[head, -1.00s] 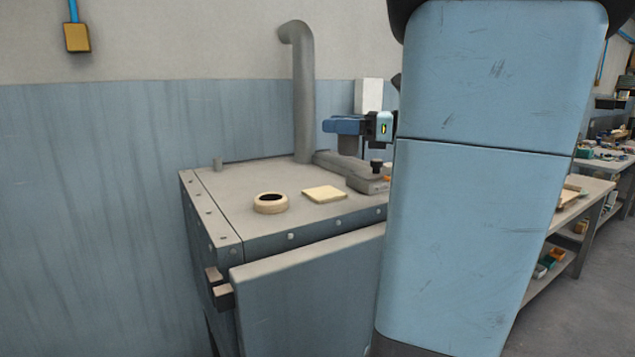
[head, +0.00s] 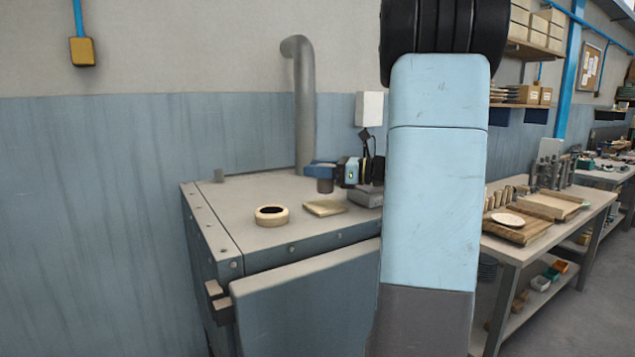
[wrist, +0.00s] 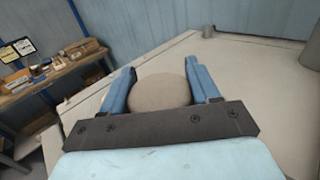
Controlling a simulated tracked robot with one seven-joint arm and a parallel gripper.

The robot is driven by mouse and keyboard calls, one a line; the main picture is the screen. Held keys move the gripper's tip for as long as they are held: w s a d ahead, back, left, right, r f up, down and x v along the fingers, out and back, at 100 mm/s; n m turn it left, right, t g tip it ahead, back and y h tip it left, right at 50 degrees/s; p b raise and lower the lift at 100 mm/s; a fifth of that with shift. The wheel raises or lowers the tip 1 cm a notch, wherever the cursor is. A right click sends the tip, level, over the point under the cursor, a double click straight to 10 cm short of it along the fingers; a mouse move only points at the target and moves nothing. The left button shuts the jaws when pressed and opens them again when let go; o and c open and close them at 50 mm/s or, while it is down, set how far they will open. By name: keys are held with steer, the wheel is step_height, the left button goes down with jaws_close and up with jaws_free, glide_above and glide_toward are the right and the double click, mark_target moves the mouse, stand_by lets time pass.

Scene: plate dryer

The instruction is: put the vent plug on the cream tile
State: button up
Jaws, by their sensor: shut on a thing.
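My gripper (head: 322,172) has blue fingers and is shut on the vent plug (head: 325,186), a short brownish-grey cylinder. In the wrist view, the plug's round top (wrist: 160,92) sits between the two fingers. The plug hangs upright just above the cream tile (head: 325,208), a thin square plate on the dryer's top, with a small gap seeming to show. The tile now looks shaded. It is hidden in the wrist view.
A pale ring with a dark opening (head: 271,215) lies left of the tile on the dryer top (head: 235,205). A grey pipe (head: 304,110) rises behind. A grey block (head: 366,197) stands to the right, partly behind my arm. A loaded workbench (head: 510,255) is farther right.

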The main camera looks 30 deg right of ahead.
mark_target(318, 181)
steer(key=shift+w+f, duration=0.15)
steer(key=shift+f, duration=1.55)
steer(key=o, duration=1.1)
steer(key=shift+f, duration=0.1)
steer(key=shift+o, duration=0.2)
steer(key=v, duration=1.2)
